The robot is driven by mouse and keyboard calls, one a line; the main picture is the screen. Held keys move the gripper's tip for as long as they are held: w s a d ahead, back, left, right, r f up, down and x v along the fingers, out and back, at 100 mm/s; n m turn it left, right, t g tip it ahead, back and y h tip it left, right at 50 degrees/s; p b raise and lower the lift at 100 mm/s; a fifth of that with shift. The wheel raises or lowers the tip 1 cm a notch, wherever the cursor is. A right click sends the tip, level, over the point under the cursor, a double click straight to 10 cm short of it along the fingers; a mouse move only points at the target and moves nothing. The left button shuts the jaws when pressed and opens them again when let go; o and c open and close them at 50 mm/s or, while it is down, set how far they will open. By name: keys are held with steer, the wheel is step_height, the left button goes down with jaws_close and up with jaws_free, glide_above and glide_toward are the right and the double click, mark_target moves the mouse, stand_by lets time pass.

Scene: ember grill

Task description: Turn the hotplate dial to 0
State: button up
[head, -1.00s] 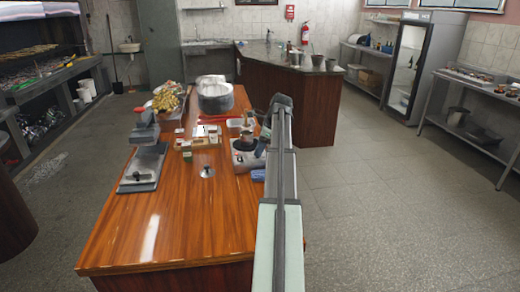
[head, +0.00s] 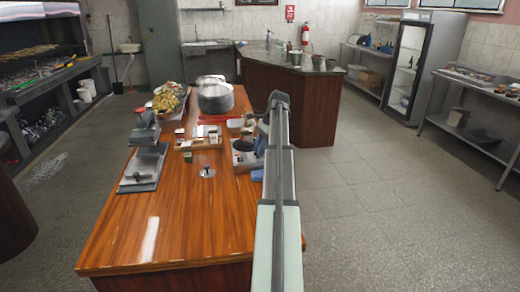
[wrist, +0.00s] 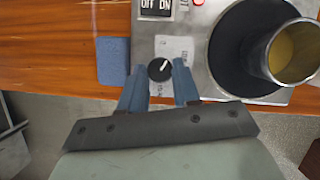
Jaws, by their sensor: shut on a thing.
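The hotplate (wrist: 200,85) is a light metal box on the wooden counter; in the head view the hotplate (head: 240,158) sits near the counter's right edge, partly behind my arm. Its dial (wrist: 159,69) is a small black knob with a white pointer mark slanting toward the upper right in the wrist view. A pale label lies beside the dial; its markings are too small to read. My gripper (wrist: 160,78) has its two blue-grey fingers on either side of the dial and is shut on it.
A metal pot (wrist: 285,55) with yellow contents stands on the dark round plate. An OFF/ON switch (wrist: 155,8) is above the dial. A blue block (wrist: 112,60) lies left of the hotplate. The front of the counter (head: 190,230) is clear.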

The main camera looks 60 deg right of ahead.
steer(key=shift+w+n+g, duration=0.1)
steer(key=shift+n+g, duration=0.2)
steer(key=shift+n, duration=0.6)
steer(key=o, duration=1.1)
steer(key=shift+c, duration=0.2)
